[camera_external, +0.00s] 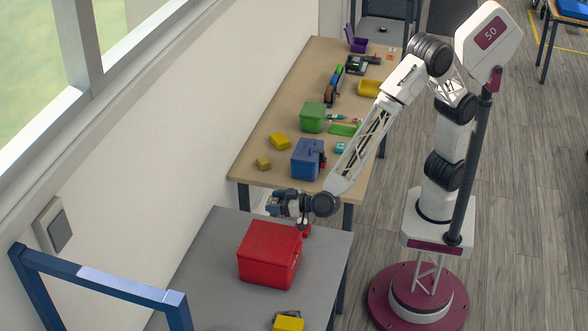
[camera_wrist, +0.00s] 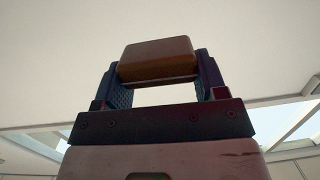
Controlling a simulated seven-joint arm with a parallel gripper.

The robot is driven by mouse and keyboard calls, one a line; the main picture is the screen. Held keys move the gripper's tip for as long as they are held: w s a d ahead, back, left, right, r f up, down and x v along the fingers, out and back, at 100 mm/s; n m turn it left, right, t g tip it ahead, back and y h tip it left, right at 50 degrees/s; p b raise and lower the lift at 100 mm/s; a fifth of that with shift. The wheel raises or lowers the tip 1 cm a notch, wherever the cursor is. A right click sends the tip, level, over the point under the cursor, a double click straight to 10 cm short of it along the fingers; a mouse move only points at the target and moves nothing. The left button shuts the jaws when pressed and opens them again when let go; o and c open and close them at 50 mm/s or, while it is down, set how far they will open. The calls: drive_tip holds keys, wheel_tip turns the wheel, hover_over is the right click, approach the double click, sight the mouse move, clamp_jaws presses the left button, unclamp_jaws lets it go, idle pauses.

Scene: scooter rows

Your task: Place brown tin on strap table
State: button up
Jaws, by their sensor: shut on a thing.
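My gripper (camera_external: 284,203) is shut on a brown, rounded box-shaped tin (camera_wrist: 157,58), held between its two dark fingers in the wrist view. In the external view my gripper is sideways, pointing left toward the wall, above the gap between the grey table (camera_external: 200,270) and the wooden table (camera_external: 259,130). The held tin is too small to make out clearly there. The pictures do not make clear which table is the strap table.
A red box (camera_external: 269,253) stands on the grey table just below my gripper, with a yellow block (camera_external: 289,324) at the front edge. A blue box (camera_external: 307,158), green box (camera_external: 312,118), yellow blocks and several other things cover the wooden table. The grey table's left side is clear.

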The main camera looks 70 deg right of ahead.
drive_tip(key=s+a, duration=0.1)
drive_tip(key=s, duration=0.1)
drive_tip(key=s+a+f, duration=0.1)
drive_tip(key=s, duration=0.1)
drive_tip(key=s+a+f, duration=0.1)
drive_tip(key=s, duration=0.1)
drive_tip(key=shift+s+a, duration=0.1)
drive_tip(key=shift+a, duration=0.1)
drive_tip(key=shift+h, duration=0.4)
drive_tip(key=s+d+f, duration=0.1)
drive_tip(key=s+f, duration=0.4)
drive_tip(key=s, duration=0.1)
drive_tip(key=s+d+f, duration=0.1)
drive_tip(key=s+f, duration=0.3)
drive_tip(key=s, duration=0.2)
drive_tip(key=s+d+f, duration=0.2)
drive_tip(key=s+f, duration=0.3)
drive_tip(key=s, duration=0.1)
drive_tip(key=shift+s+f, duration=0.3)
drive_tip(key=shift+s, duration=0.05)
approach(337, 247)
drive_tip(key=shift+m, duration=0.3)
drive_tip(key=s, duration=0.1)
drive_tip(key=s+r, duration=0.1)
drive_tip(key=s, duration=0.2)
drive_tip(key=shift+r, duration=0.3)
drive_tip(key=shift+w, duration=0.15)
drive_tip(key=shift+w, duration=6.75)
drive_tip(key=shift+w, duration=0.1)
